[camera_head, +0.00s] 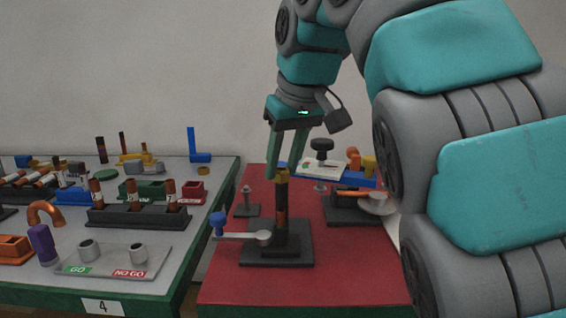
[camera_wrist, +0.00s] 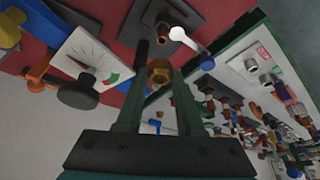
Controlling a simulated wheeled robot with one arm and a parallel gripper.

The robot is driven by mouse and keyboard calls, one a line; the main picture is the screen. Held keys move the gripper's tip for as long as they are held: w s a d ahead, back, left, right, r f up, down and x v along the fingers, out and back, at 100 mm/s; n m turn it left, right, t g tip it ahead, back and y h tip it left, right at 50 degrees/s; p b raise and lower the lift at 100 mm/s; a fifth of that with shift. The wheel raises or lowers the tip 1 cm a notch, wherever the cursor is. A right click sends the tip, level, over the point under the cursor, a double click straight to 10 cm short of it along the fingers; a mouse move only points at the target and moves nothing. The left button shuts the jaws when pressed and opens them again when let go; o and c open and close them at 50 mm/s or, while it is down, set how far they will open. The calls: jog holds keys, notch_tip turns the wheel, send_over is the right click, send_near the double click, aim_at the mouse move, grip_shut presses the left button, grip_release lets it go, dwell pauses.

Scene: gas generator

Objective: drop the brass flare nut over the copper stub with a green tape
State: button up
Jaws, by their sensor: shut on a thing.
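The brass flare nut (camera_head: 282,175) is between the fingertips of my gripper (camera_head: 284,172). It also shows in the wrist view (camera_wrist: 160,71). My gripper is shut on it. An upright brown copper stub (camera_head: 281,205) stands in a dark block on a black base plate (camera_head: 277,257) on the red mat, right under the nut. In the wrist view the stub (camera_wrist: 163,33) shows beyond the nut. I cannot tell whether nut and stub touch. A dark band shows on the stub; I cannot make out a green tape.
A lever with a blue knob (camera_head: 217,222) reaches left from the base plate. A second fixture (camera_head: 350,207) with an orange bar stands to the right. A gauge card (camera_head: 322,170) is behind. Left, a grey table (camera_head: 170,245) holds racks of tubes.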

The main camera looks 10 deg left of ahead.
aim_at(282, 211)
jog(key=shift+f+b, duration=1.85)
jog(key=shift+f, duration=0.55)
jog(key=shift+f+b, duration=0.5)
jog(key=shift+f, duration=0.15)
jog(key=shift+f, duration=0.35)
jog(key=shift+f+b, duration=0.8)
jog(key=shift+b, duration=0.05)
jog(key=o, duration=0.9)
jog(key=shift+o, duration=0.2)
jog(key=shift+r, duration=0.15)
